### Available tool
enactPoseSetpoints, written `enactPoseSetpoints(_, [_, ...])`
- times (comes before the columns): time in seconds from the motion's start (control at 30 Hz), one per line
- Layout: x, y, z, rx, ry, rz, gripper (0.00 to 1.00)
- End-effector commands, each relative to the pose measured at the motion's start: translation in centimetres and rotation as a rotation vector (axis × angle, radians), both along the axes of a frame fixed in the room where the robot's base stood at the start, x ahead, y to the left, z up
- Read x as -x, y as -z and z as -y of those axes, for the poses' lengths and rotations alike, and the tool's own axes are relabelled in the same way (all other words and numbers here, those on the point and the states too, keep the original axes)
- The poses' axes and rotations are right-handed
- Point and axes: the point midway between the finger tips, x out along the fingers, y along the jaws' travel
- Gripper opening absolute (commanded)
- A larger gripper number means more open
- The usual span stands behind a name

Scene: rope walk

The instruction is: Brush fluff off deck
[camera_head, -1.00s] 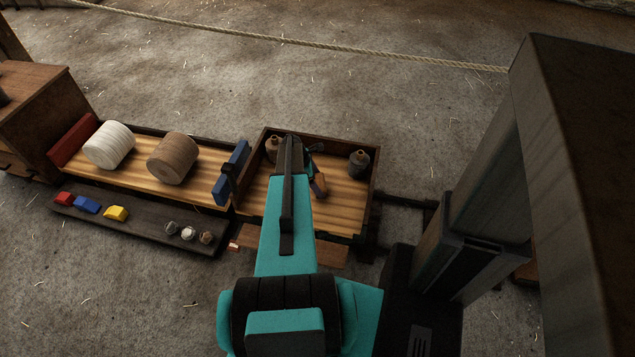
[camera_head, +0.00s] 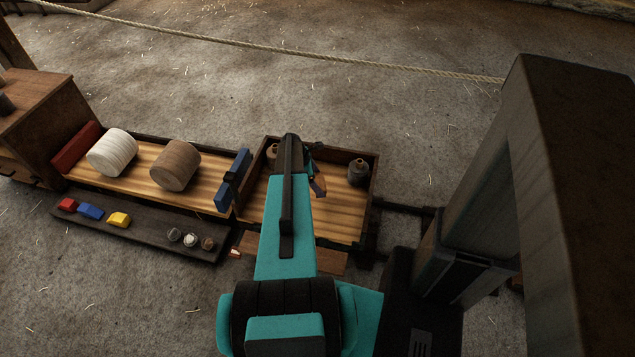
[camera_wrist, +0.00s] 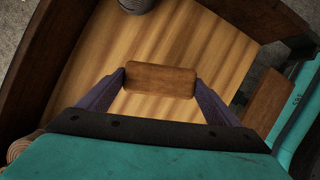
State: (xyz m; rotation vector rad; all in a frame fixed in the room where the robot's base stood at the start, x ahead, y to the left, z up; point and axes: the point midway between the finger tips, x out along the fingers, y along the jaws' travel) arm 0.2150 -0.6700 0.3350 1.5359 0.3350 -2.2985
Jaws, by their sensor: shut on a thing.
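My gripper (camera_wrist: 160,88) is shut on a wooden block, probably the brush (camera_wrist: 160,79), gripped at its two ends. It is over the striped wooden deck (camera_wrist: 95,65) of the right-hand walled section. In the head view the brush (camera_head: 318,187) shows just right of my arm, which hides most of the gripper. The same deck (camera_head: 335,215) shows there too. The brush's underside is hidden, so I cannot tell whether it touches the deck. I cannot make out any fluff on the visible boards.
Dark walls (camera_wrist: 55,55) rim the deck. Left are a blue part (camera_head: 232,180), a brown spool (camera_head: 175,165) and a white spool (camera_head: 112,152). A rope (camera_head: 270,48) runs behind.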

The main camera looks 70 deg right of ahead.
Motion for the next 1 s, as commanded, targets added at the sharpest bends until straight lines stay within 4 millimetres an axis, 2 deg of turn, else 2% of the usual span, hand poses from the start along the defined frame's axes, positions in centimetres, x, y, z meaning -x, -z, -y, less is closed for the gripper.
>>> enactPoseSetpoints(0.27, [0.0,-0.1,0.0,0.0,0.0,0.0,0.57])
enactPoseSetpoints(0.7, [0.0,-2.7,0.0,0.001,0.0,0.0,0.57])
enactPoseSetpoints(1.0, [0.0,-3.0,0.0,0.0,0.0,0.0,0.57])
